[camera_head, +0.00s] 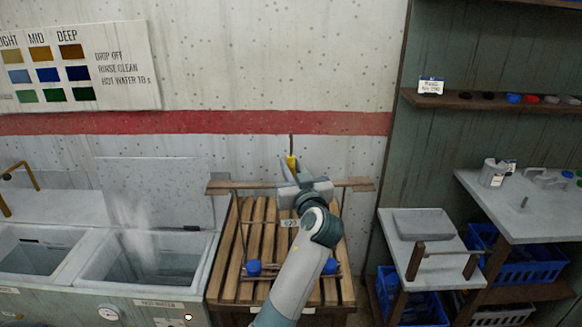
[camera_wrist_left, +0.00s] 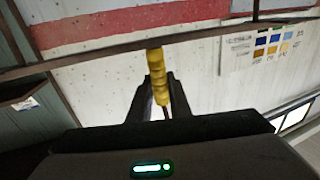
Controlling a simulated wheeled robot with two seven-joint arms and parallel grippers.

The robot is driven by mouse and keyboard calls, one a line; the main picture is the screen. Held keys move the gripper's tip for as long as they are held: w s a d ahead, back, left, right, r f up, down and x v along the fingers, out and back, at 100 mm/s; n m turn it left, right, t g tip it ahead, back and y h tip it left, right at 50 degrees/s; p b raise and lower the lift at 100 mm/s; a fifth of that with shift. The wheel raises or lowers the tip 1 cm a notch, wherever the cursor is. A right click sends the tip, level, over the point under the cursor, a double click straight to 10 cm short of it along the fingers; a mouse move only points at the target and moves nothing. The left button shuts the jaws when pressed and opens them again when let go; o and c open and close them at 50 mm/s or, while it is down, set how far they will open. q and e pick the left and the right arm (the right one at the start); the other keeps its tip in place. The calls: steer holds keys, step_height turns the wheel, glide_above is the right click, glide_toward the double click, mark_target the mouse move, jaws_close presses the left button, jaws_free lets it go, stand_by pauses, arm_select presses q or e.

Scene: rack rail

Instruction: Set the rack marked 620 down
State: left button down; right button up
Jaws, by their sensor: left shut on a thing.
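My left gripper (camera_head: 292,170) is shut on the yellow grip (camera_head: 291,162) of a rack. In the left wrist view the yellow grip (camera_wrist_left: 157,72) stands between the two dark fingers. The rack has a long brown crossbar (camera_head: 230,187), thin side rods, and blue pieces (camera_head: 254,267) low at both sides. A small white label (camera_head: 289,223), seemingly starting with 62, shows beside my arm; its last digit is hard to read. The rack is over the slatted wooden stand (camera_head: 246,285). My arm hides its middle, and I cannot tell whether it touches the slats. My right gripper is out of view.
Left of the stand are sinks, the nearer one (camera_head: 150,265) steaming and labelled hot water. A grey bench (camera_head: 435,258) with a wooden bar and blue crates (camera_head: 525,262) stand at the right. A shelf (camera_head: 460,102) hangs on the dark wall. The wall is close behind the stand.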

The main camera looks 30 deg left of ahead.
arm_select(q)
steer(key=shift+f, duration=0.15)
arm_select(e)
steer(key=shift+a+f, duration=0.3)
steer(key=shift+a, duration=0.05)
arm_select(q)
steer(key=c, duration=1.6)
jaws_free()
steer(key=shift+o, duration=0.4)
steer(key=shift+f, duration=0.1)
steer(key=o, duration=1.5)
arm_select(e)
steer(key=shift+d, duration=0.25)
arm_select(q)
steer(key=shift+s+d, duration=0.1)
steer(key=shift+d, duration=0.05)
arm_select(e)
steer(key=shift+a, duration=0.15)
